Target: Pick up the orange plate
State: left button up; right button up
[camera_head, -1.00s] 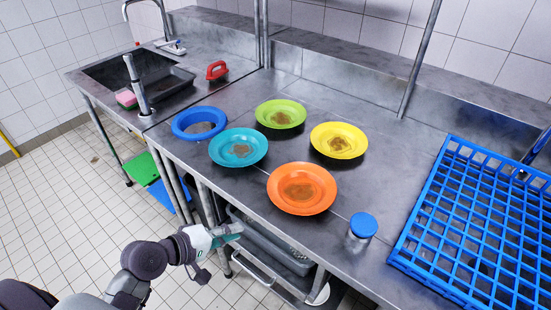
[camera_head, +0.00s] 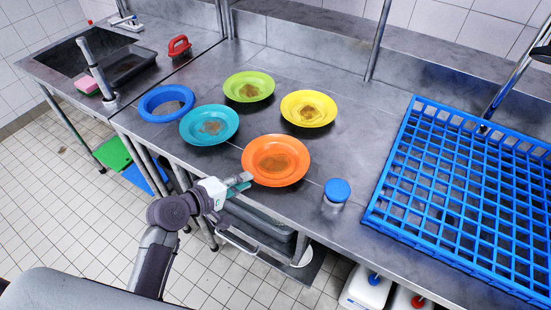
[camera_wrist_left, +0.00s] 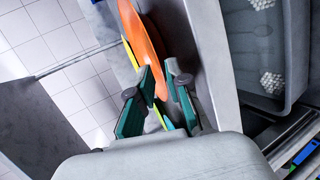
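The orange plate (camera_head: 276,161) lies on the steel counter near its front edge, with a brown smear in its middle. My left gripper (camera_head: 240,184) is at the plate's front left, close to its rim, just over the counter edge. In the left wrist view the orange plate (camera_wrist_left: 140,38) shows edge-on beyond the fingers. The left gripper's green-padded fingers (camera_wrist_left: 160,80) are apart there, with the plate's rim reaching toward the gap. I cannot tell whether they touch it. My right gripper is not in view.
Teal (camera_head: 209,126), green (camera_head: 249,87) and yellow (camera_head: 309,109) plates lie behind. A blue ring-shaped item (camera_head: 146,106) lies left. A blue-lidded jar (camera_head: 336,195) and a large blue rack (camera_head: 375,212) stand right. A grey bin (camera_head: 262,232) sits below the counter.

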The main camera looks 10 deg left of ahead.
pick_arm(q)
jog(key=shift+x, duration=1.6)
jog(key=shift+s+a+r, duration=0.1)
grip_shut()
jog(key=shift+r, duration=0.1)
